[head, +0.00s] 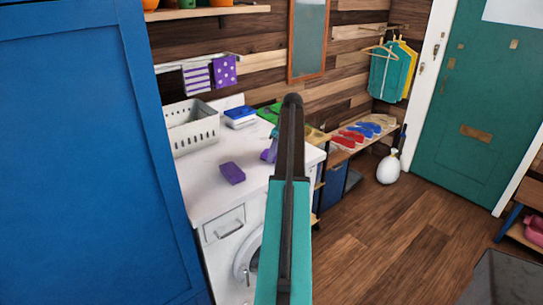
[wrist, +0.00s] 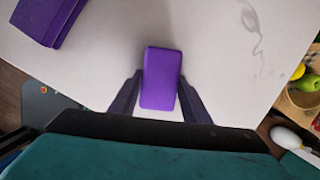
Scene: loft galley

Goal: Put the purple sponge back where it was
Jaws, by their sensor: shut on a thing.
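My gripper (wrist: 160,105) is shut on a small purple block, which looks like the purple sponge (wrist: 161,78). The sponge sits between the two dark fingers, over the white countertop (wrist: 215,25). How far it is above the top, if at all, I cannot tell. In the head view the sponge (head: 268,155) shows only partly, left of my arm, which hides the rest and most of the gripper. A second purple block (head: 232,173) lies on the white top to the left, nearer the front; it also shows at the upper left of the wrist view (wrist: 45,20).
A white basket (head: 190,128) and a blue-and-white stack (head: 240,117) stand at the back of the top. A green item (head: 268,112) is beside the stack. A bowl with fruit (wrist: 305,92) is at the right. A tall blue cabinet (head: 80,150) bounds the left.

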